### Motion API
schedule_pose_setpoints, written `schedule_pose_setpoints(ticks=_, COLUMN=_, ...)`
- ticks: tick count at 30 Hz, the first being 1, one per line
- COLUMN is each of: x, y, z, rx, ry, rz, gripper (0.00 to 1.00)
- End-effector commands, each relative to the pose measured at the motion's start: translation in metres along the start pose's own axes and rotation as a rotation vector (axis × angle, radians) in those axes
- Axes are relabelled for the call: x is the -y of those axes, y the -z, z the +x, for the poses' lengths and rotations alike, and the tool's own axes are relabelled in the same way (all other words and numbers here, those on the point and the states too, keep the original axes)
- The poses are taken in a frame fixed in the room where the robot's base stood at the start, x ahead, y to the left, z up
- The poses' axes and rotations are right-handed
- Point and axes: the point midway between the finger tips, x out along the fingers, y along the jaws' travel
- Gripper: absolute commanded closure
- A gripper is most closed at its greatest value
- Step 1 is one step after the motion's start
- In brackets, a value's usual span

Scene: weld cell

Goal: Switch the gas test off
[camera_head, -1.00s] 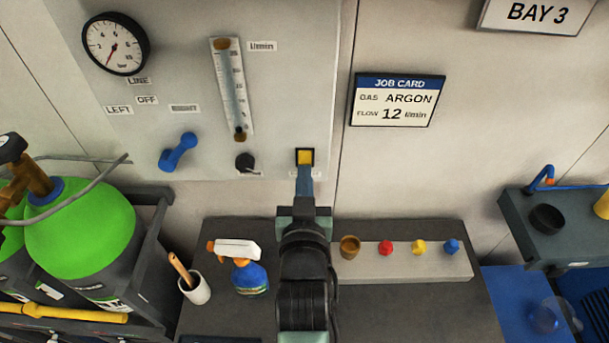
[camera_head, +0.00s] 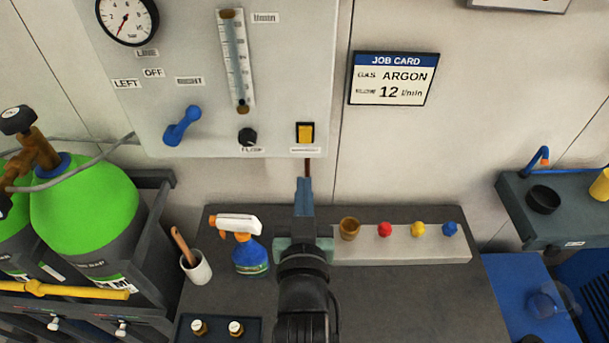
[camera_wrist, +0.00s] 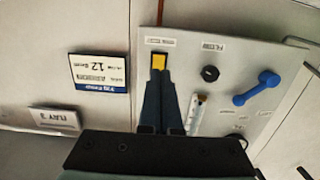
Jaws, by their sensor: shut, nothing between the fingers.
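The gas test switch is a yellow rocker in a black frame (camera_head: 305,133) at the lower right of the grey gas panel (camera_head: 285,75). A label sits under it, too small to read. My gripper (camera_head: 304,182) is shut and empty, below the switch in the head view and apart from it there. In the wrist view the yellow switch (camera_wrist: 159,62) shows just beyond the tips of my shut fingers (camera_wrist: 158,75). The flow meter tube (camera_head: 236,62) stands on the panel; its float is hard to make out.
A black knob (camera_head: 247,137) and a blue lever (camera_head: 182,126) are left of the switch. A spray bottle (camera_head: 247,250) and a cup (camera_head: 196,267) stand on the bench left of my arm. A strip with coloured caps (camera_head: 400,250) lies to the right.

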Motion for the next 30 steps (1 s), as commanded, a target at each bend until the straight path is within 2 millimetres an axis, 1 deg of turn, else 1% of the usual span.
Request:
schedule_pose_setpoints(ticks=1, x=-0.001, y=-0.007, z=-0.010, rx=0.002, ry=-0.001, rz=-0.001, gripper=1.00)
schedule_pose_setpoints(ticks=6, x=0.000, y=-0.011, z=-0.037, rx=0.002, ry=-0.001, rz=0.000, gripper=1.00)
schedule_pose_setpoints(ticks=12, x=0.000, y=-0.013, z=-0.054, rx=0.001, ry=0.000, rz=0.000, gripper=1.00)
schedule_pose_setpoints(ticks=18, x=0.000, y=-0.012, z=-0.058, rx=0.000, ry=-0.001, rz=0.000, gripper=1.00)
schedule_pose_setpoints(ticks=30, x=0.000, y=-0.012, z=-0.057, rx=0.000, ry=-0.001, rz=0.000, gripper=1.00)
